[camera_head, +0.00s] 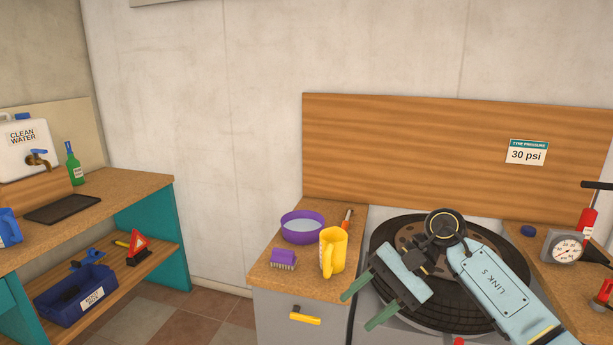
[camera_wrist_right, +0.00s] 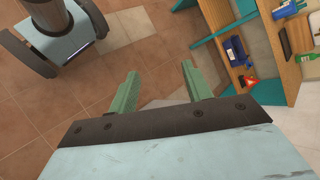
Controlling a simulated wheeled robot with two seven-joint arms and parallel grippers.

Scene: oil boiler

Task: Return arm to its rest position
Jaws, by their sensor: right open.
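My right gripper (camera_head: 368,304) is in the head view, in front of a black tyre (camera_head: 505,262), with its arm coming from the lower right. Its two green fingers are apart with nothing between them. In the right wrist view the open gripper (camera_wrist_right: 160,82) points over bare tiled floor. The arm hides part of the tyre and wheel. My left gripper is in neither view.
A counter (camera_head: 262,275) left of the tyre holds a purple bowl (camera_head: 302,236), a yellow jug (camera_head: 334,262) and a purple brush (camera_head: 283,259). A gauge (camera_head: 563,247) stands right. A shelf unit (camera_head: 115,205) is at left. Floor between is clear.

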